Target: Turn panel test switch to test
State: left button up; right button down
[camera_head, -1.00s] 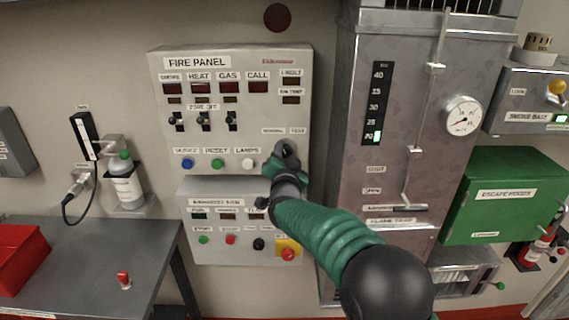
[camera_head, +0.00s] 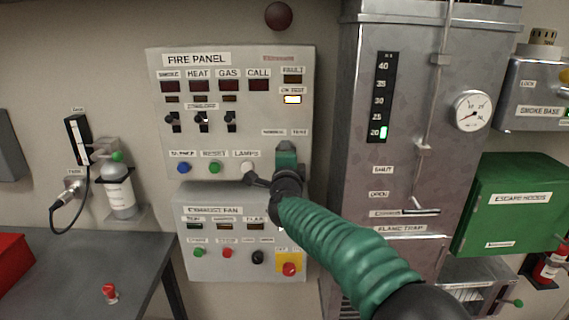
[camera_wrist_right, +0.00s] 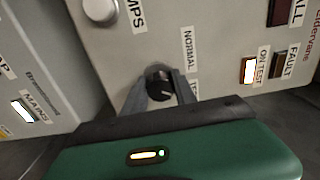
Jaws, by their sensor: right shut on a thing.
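The grey fire panel (camera_head: 240,140) is on the wall, left of centre in the head view. Its black test switch knob (camera_wrist_right: 159,82) shows in the right wrist view beside the NORMAL and TEST labels. A pale mark on the knob points toward the TEST side. My right gripper (camera_wrist_right: 160,90) is shut on the knob, one finger on each side. In the head view, my right gripper (camera_head: 287,150) covers the switch. My left gripper is not in view.
The white lamps button (camera_head: 248,167) is close to my right gripper. The exhaust fan panel (camera_head: 210,265) with a red button (camera_head: 289,269) lies below. A metal cabinet (camera_head: 350,150) stands just right of the panel. A grey table (camera_head: 100,250) is at lower left.

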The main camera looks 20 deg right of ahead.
jog(key=shift+f+m+b, duration=0.5)
jog(key=shift+m+b, duration=0.1)
jog(key=shift+m, duration=0.6)
jog(key=c, duration=1.4)
grip_release()
jog(key=o, duration=0.4)
jog(key=shift+s+r, duration=0.1)
jog(key=shift+r, duration=0.05)
jog(key=shift+d+r, duration=0.1)
jog(key=shift+d, duration=0.05)
